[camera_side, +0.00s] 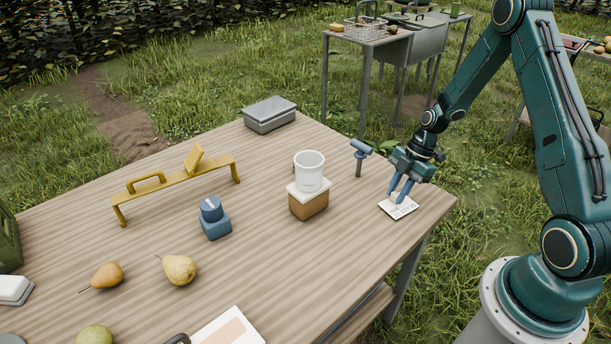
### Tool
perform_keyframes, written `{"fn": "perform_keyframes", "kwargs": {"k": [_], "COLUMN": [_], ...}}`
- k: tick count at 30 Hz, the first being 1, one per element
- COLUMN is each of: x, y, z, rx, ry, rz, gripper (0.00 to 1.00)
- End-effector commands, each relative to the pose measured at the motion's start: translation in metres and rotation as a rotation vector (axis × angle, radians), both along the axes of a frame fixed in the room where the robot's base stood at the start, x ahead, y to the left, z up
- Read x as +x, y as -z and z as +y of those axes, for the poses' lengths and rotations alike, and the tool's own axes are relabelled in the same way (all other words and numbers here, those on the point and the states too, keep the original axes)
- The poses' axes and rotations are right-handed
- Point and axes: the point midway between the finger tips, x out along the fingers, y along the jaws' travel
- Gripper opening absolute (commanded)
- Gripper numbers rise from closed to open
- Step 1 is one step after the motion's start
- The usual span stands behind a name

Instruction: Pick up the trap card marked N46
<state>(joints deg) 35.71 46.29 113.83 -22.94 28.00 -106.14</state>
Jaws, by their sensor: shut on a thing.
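A small white card (398,209) with faint dark marks lies at the right end of the wooden table, close to its edge. The marks are too small to read, so I cannot tell whether it says N46. My gripper (401,198) points down over the card and is shut on it. The fingertips cover part of the card's upper middle. The card looks flat at the tabletop, and I cannot tell whether it is clear of the wood.
Left of my gripper, a white cup (309,171) stands on a brown box (309,202). A blue-headed post (360,150) stands close behind my gripper. A blue device (214,218), a yellow rack (175,186), a grey box (270,115) and pears (180,269) are farther left.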

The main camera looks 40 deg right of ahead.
Motion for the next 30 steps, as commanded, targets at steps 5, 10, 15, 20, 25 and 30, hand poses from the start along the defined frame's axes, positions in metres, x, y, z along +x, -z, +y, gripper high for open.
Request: {"fn": "perform_keyframes", "kwargs": {"k": [5,10,15,20,25,30], "x": [0.0,0.001,0.001,0.001,0.0,0.0], "y": [-0.015,-0.039,-0.07,-0.105,-0.141,-0.169], "z": [0.0,-0.001,-0.001,-0.001,-0.001,0.0], "rx": [0.0,-0.002,-0.002,-0.003,-0.003,-0.003], "ry": [0.0,0.001,0.0,0.0,-0.001,-0.001], "rz": [-0.002,-0.004,-0.005,-0.006,-0.004,-0.003], "gripper": [0.02,0.02,0.02,0.02,0.02,0.02]}}
